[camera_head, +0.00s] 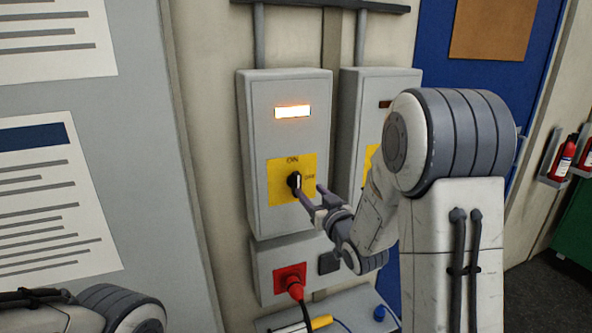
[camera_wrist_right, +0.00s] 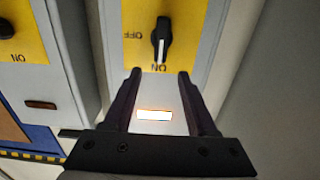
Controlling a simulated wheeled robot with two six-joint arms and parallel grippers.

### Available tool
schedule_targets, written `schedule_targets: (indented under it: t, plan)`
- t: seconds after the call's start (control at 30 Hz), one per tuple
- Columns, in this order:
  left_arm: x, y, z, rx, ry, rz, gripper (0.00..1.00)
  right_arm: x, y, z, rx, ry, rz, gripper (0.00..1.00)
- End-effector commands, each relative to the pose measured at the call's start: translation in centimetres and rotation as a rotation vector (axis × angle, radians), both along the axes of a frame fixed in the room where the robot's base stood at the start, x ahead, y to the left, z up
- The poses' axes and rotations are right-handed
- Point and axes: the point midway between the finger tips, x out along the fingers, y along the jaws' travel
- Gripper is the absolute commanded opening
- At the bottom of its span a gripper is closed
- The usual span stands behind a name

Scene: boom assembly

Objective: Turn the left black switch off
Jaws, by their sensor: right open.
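The left black switch (camera_head: 294,182) is a knob on a yellow plate on the left grey box (camera_head: 257,140). In the right wrist view, where the scene appears upside down, the knob (camera_wrist_right: 161,42) has its white mark pointing at ON. The lamp (camera_head: 293,111) above it is lit. My right gripper (camera_head: 309,191) is open at the knob. In the wrist view its fingertips (camera_wrist_right: 157,73) are spread wider than the knob, short of it; contact is not visible. My left arm shows at the lower left, its gripper out of view.
A second grey box (camera_head: 350,105) stands close on the right, its lamp (camera_head: 386,104) dark and its yellow plate mostly behind my right arm. Below are a red plug (camera_head: 292,280) and a yellow-handled tool (camera_head: 321,322). Fire extinguishers (camera_head: 565,157) are far right.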

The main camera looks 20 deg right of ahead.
Motion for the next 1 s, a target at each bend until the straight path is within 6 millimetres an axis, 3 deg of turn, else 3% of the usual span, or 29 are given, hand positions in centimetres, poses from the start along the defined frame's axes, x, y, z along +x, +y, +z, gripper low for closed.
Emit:
schedule_targets:
  t: [0.6, 1.0]
  plan:
    - [0.0, 0.0, 4.8, 0.000, -0.001, -0.007, 0.50, 9.4, 0.4, 0.3, 0.000, -0.005, 0.001, 0.57]
    - [0.0, 0.0, 5.0, 0.000, -0.001, -0.007, 0.50, 10.2, 0.4, 0.1, 0.000, -0.005, 0.000, 0.57]
